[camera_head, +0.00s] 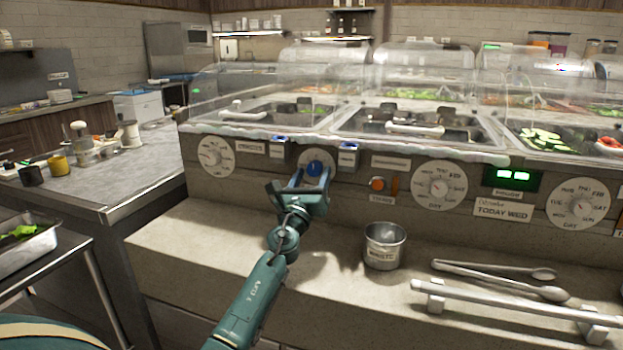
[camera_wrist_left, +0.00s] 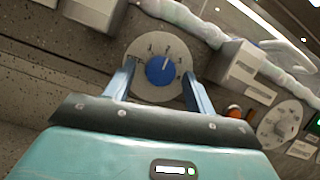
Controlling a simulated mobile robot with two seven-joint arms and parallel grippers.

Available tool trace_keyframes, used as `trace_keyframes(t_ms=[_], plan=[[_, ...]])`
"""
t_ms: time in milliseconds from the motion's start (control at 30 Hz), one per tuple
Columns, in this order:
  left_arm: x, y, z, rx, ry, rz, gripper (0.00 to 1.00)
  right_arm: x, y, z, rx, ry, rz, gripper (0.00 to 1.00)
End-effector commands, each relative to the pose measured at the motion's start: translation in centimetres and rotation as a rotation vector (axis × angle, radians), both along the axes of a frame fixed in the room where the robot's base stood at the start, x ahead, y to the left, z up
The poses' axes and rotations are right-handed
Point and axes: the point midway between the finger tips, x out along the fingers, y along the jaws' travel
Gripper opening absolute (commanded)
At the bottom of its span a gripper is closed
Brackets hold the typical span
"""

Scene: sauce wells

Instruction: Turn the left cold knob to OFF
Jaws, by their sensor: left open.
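The blue knob (camera_head: 314,168) sits on a round white dial on the counter's front panel. In the left wrist view the blue knob (camera_wrist_left: 160,70) shows with its dial (camera_wrist_left: 150,92) and marks around it. My left gripper (camera_head: 305,183) is open in front of the knob. In the wrist view its two blue fingers (camera_wrist_left: 158,82) stand on either side of the knob, with a gap on both sides. I cannot tell whether the fingertips touch the dial. My right gripper is not in view.
Blue-topped boxes (camera_head: 347,154) flank the dial closely. An orange button (camera_head: 378,184) and DAY dials (camera_head: 439,188) are to the right. A clear sneeze guard (camera_head: 270,90) overhangs the food wells. The ledge's left part is bare.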

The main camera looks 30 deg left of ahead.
Motion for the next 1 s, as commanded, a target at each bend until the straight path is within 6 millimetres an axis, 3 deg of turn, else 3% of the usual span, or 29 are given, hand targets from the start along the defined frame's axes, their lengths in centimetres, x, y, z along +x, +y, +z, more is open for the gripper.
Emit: trace_keyframes(t_ms=[133, 667, 1000], plan=[[-0.02, 0.00, -0.01, 0.000, 0.000, 0.000, 0.53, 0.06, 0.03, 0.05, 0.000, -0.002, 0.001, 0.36], [-0.05, -0.01, -0.03, 0.000, 0.000, 0.000, 0.11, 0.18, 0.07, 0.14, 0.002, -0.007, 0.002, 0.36], [-0.03, -0.10, 0.00, -0.055, -0.013, 0.000, 0.11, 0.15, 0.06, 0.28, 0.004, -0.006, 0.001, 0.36]])
